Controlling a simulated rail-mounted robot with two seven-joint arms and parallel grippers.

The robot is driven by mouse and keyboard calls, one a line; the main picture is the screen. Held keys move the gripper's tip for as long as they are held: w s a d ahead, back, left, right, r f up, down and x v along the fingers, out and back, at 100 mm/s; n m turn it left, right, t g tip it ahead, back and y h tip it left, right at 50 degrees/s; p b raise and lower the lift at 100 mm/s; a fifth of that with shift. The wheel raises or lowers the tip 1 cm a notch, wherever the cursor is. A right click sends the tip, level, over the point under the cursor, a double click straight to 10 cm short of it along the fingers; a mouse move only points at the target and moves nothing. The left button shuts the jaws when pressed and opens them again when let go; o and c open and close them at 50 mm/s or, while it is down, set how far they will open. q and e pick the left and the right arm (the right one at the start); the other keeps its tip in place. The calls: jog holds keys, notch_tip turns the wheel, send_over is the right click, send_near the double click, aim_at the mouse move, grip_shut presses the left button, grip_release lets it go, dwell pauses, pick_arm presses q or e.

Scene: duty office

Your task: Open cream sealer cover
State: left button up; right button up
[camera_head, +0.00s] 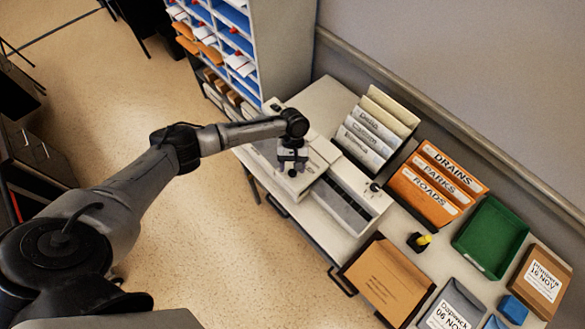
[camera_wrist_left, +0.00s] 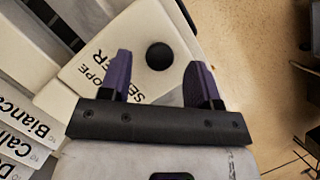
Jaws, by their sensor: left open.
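The cream sealer (camera_head: 308,181) stands on the left part of the desk, partly hidden under my left arm. In the left wrist view its cream cover (camera_wrist_left: 103,68) carries black lettering ending in "OPE SEALER" and a round black knob (camera_wrist_left: 159,57). The cover looks down flat on the sealer. My left gripper (camera_head: 291,168) is over the sealer. In the left wrist view the left gripper (camera_wrist_left: 161,72) is open, with its two purple-grey fingers on either side of the knob in the picture. Nothing is between the fingers but the view of the knob; contact cannot be told. My right gripper is out of view.
Right of the sealer stands a pale machine with a dark slot (camera_head: 342,204). Behind are white binders (camera_head: 370,135) and orange files (camera_head: 436,185). A green tray (camera_head: 490,237), brown envelope (camera_head: 389,279) and yellow-topped stamp (camera_head: 419,242) lie to the right. A pigeonhole shelf (camera_head: 284,50) stands behind left.

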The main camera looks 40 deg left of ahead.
pick_arm(q)
jog(key=shift+x, duration=0.75)
jog(key=shift+c, duration=0.3)
grip_shut()
